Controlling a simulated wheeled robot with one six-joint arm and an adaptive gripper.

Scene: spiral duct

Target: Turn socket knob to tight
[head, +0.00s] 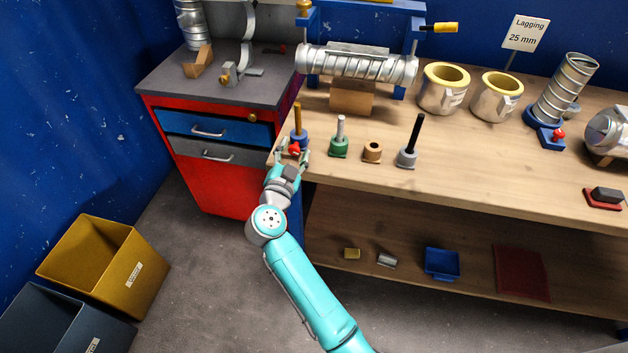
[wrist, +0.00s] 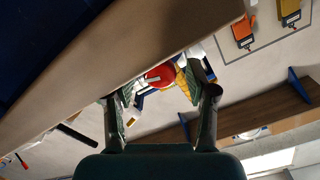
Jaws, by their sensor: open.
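A red knob (head: 294,149) sits on the front of a blue socket (head: 299,138) that holds an upright brass-coloured rod, near the bench's left front corner. In the wrist view the red knob (wrist: 160,76) carries a pale bar across its face. My gripper (head: 292,159) is open, with its fingers on either side of this knob. In the wrist view my gripper (wrist: 157,88) has the knob between and just beyond its fingertips; I cannot tell if they touch it. A second red knob (head: 559,133) is on the blue base of an upright spiral duct (head: 567,88) at right.
A green socket (head: 339,147), a copper-coloured block (head: 372,151) and a grey socket (head: 407,160) stand to the right on the bench (head: 470,180). A spiral duct (head: 357,65) lies in a blue frame behind. A red drawer cabinet (head: 215,180) stands close at left.

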